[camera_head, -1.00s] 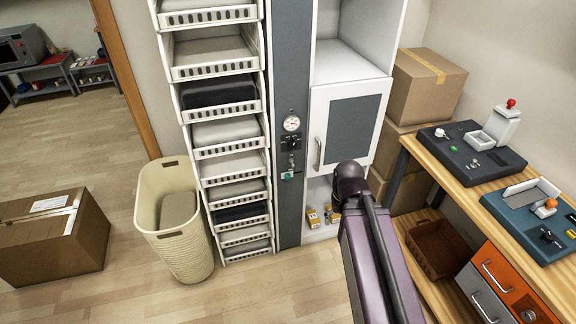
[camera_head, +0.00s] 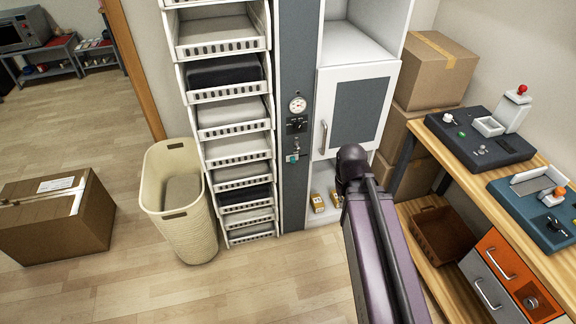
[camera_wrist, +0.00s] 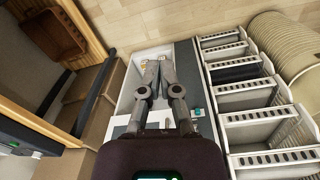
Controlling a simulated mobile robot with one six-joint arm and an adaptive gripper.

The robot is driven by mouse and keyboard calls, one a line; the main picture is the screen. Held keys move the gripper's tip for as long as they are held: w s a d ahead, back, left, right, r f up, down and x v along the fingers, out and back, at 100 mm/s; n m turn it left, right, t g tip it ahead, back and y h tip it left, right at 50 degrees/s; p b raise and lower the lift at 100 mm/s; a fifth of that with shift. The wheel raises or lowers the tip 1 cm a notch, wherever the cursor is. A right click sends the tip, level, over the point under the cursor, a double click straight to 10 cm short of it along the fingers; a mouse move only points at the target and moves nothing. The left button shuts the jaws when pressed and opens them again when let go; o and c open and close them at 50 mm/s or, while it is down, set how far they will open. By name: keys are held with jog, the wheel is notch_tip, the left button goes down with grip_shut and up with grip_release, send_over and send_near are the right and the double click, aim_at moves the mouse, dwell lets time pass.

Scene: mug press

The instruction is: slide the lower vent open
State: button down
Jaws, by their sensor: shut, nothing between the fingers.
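A grey column (camera_head: 294,190) carries a round gauge (camera_head: 298,104), a black dial plate (camera_head: 297,125) and a small teal part (camera_head: 291,159) low down. The teal part also shows in the wrist view (camera_wrist: 197,112). I cannot make out for certain which part is the lower vent. My gripper (camera_wrist: 160,61) is shut and empty in the wrist view, its fingers close together over the white cabinet's open lower bay, beside the column. In the head view the gripper is hidden behind my arm.
The white cabinet (camera_head: 357,72) has a closed grey-panelled door and small boxes (camera_head: 318,202) below it. Left of the column are stacked bins (camera_head: 235,150) and a cream basket (camera_head: 190,225). A wooden workbench (camera_head: 455,165) stands right. The floor in front is clear.

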jog(key=w+a+f+n+t+h+b, duration=0.2)
jog(key=w+f+t+h+b, duration=0.15)
jog(key=w+f+b, duration=0.65)
jog(key=w+a+f+n+t+h+b, duration=0.2)
jog(key=w+a+f+h+b, duration=0.15)
jog(key=w+f+b, duration=0.6)
jog(key=w+a+f+n+t+b, duration=0.1)
jog(key=w+a+n+t+b, duration=0.1)
jog(key=a+b, duration=0.4)
jog(key=w+a+f+n+t+h+b, duration=0.1)
jog(key=w+a+f+n+t+b, duration=0.1)
jog(key=w+a+b, duration=0.4)
jog(key=w+a+f+n+t+b, duration=0.2)
jog(key=a+t+b, duration=0.4)
jog(key=b, duration=0.5)
jog(key=shift+w+a+n+h, duration=0.3)
jog(key=shift+w+a+n, duration=0.6)
jog(key=shift+a, duration=0.2)
jog(key=shift+w+d, duration=0.1)
